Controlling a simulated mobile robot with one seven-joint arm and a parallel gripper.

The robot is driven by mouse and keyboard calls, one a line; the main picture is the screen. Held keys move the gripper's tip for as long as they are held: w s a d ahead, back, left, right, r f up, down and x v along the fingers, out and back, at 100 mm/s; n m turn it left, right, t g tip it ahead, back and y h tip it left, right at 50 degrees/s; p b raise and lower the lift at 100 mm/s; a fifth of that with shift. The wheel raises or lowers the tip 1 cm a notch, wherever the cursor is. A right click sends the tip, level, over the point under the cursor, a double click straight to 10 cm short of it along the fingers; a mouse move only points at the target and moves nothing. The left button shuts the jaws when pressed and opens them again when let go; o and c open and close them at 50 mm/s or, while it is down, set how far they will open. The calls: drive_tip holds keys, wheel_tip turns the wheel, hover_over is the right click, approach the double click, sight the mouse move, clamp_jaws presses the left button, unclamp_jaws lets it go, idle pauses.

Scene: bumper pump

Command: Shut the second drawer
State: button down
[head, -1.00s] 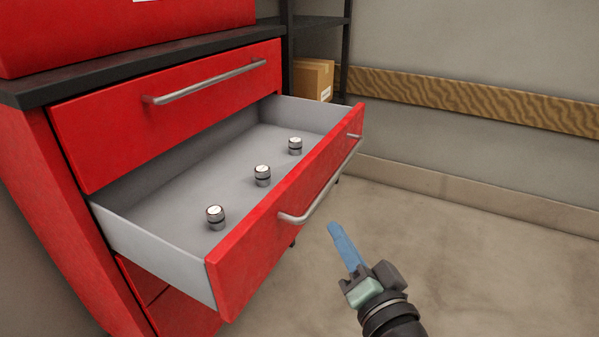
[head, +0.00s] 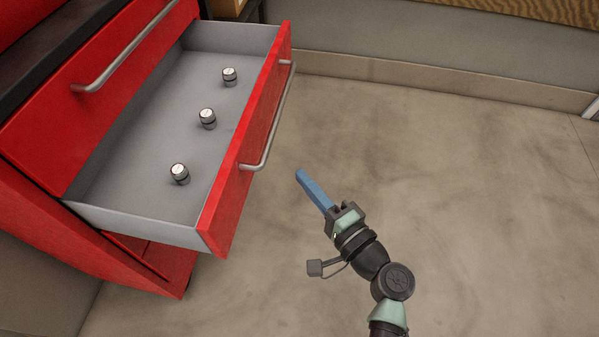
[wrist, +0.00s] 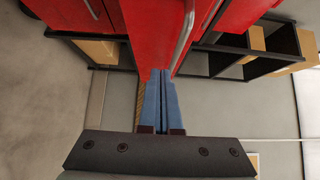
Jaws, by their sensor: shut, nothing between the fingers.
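The second drawer (head: 245,150) of the red cabinet is pulled far out, with a red front and grey inside. Its silver bar handle (head: 270,125) runs along the front. Three small silver cylinders (head: 208,119) stand in a row on the drawer floor. My gripper (head: 300,174), with blue fingers, is shut and empty. In the head view it is just right of the drawer front and appears apart from it. In the wrist view the shut fingers (wrist: 161,75) point toward the red cabinet, with the handle (wrist: 183,35) just above and right of the tips.
The top drawer (head: 100,90) above is shut and has its own bar handle. A cardboard box (head: 228,6) sits on a dark shelf behind the cabinet. The floor (head: 430,170) to the right is clear up to the wall.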

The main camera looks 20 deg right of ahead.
approach(255, 141)
drive_tip(key=w+d, duration=0.2)
drive_tip(key=w, duration=0.2)
drive_tip(key=shift+w+a+b, duration=0.15)
drive_tip(key=shift+w+a, duration=0.3)
drive_tip(key=shift+a, duration=0.35)
drive_tip(key=shift+w+a+b, duration=0.15)
drive_tip(key=shift+w+a, duration=0.25)
drive_tip(key=shift+a, duration=0.4)
